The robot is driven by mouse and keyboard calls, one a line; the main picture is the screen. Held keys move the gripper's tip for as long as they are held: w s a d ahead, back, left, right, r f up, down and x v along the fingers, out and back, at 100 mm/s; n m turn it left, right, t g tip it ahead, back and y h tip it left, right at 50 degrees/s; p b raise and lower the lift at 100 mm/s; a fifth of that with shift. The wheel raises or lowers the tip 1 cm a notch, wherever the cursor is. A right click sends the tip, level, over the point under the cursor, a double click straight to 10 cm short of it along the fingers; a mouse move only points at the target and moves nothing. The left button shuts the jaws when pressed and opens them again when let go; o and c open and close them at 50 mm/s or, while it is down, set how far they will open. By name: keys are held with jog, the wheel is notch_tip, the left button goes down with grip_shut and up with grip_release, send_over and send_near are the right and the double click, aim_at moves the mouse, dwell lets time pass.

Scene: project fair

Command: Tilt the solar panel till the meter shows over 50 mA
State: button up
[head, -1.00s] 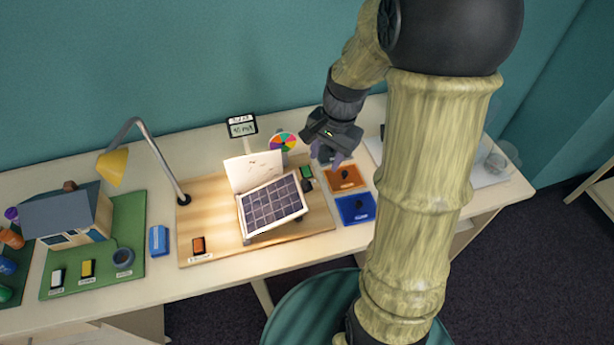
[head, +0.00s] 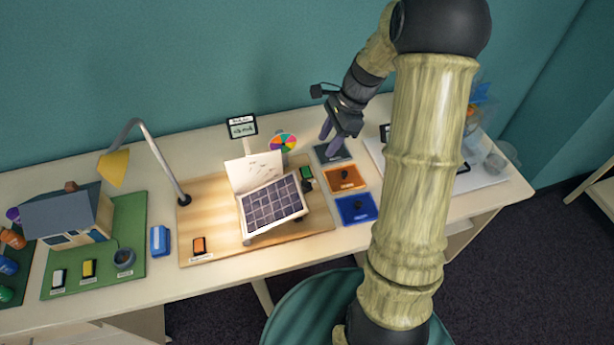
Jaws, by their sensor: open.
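The solar panel (head: 271,206) is a dark gridded plate in a pale frame, tilted on the wooden board (head: 215,215) in the middle of the table. The meter (head: 243,127) is a small display on a post behind the board; its reading is too small and blurred to tell. My gripper (head: 335,140) is open and empty, pointing down behind and to the right of the panel, apart from it. It is near the grey square tile (head: 333,152).
A lamp (head: 115,165) with a yellow shade stands left of the panel. A white card (head: 255,172) and a coloured wheel (head: 283,142) are behind it. Orange (head: 346,178) and blue (head: 355,209) tiles lie to its right. A model house (head: 70,219) is at the left.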

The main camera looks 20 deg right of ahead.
aim_at(305, 182)
jog(key=p+x, duration=0.3)
jog(key=x, duration=1.2)
jog(key=shift+d, duration=0.1)
grip_shut()
